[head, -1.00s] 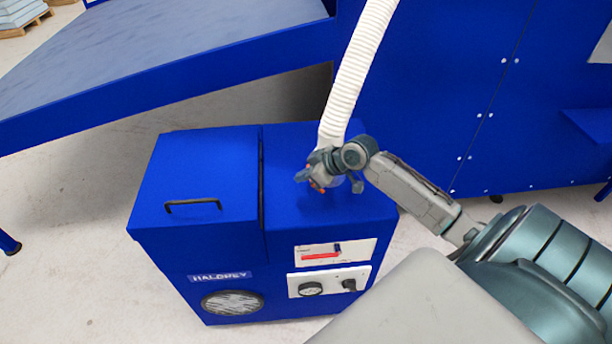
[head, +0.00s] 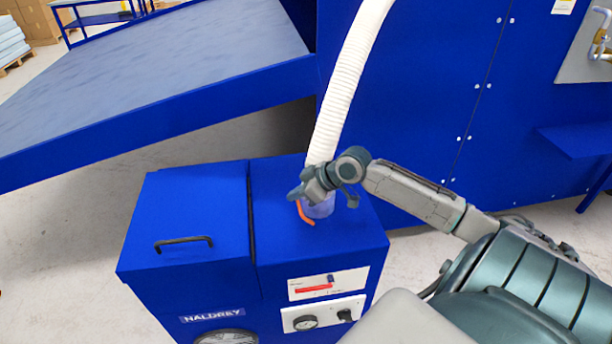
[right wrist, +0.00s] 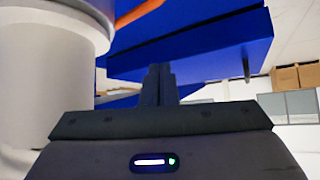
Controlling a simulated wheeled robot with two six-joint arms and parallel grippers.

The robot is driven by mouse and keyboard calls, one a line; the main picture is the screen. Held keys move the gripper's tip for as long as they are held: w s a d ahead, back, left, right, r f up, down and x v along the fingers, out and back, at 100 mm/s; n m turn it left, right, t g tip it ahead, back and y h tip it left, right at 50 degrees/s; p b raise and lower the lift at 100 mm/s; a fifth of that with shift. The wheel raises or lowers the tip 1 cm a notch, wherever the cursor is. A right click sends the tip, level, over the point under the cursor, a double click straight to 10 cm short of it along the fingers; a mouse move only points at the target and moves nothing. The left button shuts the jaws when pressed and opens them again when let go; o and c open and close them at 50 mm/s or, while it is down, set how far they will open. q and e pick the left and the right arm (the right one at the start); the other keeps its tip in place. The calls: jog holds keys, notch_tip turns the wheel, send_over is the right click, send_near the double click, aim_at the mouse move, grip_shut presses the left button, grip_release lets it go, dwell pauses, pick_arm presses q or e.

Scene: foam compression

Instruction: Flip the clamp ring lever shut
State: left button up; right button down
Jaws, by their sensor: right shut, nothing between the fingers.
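A white ribbed hose (head: 345,90) comes down to a clear, greyish collar (head: 320,208) on top of the blue cabinet (head: 350,240). An orange lever (head: 306,214) sticks out at the collar's front left, slanting downward. The clamp ring itself is mostly hidden behind my right gripper (head: 298,194). That gripper is shut and empty, just above and in front of the collar. In the right wrist view its closed fingers (right wrist: 158,84) point up, with a pale cylinder (right wrist: 50,75) at left and an orange strip (right wrist: 138,13) at top. I cannot tell whether they touch the lever.
The cabinet has a black handle (head: 184,243) on its left lid, and a gauge (head: 304,322) and knob on its front. A large blue machine (head: 420,100) stands behind, with a sloping grey-topped bed (head: 150,75) at left. Pale floor is clear left of the cabinet.

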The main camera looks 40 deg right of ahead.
jog(key=shift+s+d+r, duration=0.15)
jog(key=shift+d+r, duration=0.2)
jog(key=shift+r, duration=0.4)
jog(key=shift+s+d+r, duration=0.2)
jog(key=shift+d+r, duration=0.05)
jog(key=shift+r, duration=0.1)
pick_arm(q)
jog(key=shift+w+d+f, duration=0.2)
jog(key=shift+d+f, duration=0.1)
pick_arm(e)
jog(key=shift+s+d+r, duration=0.15)
jog(key=shift+d+r, duration=0.3)
jog(key=shift+d, duration=0.05)
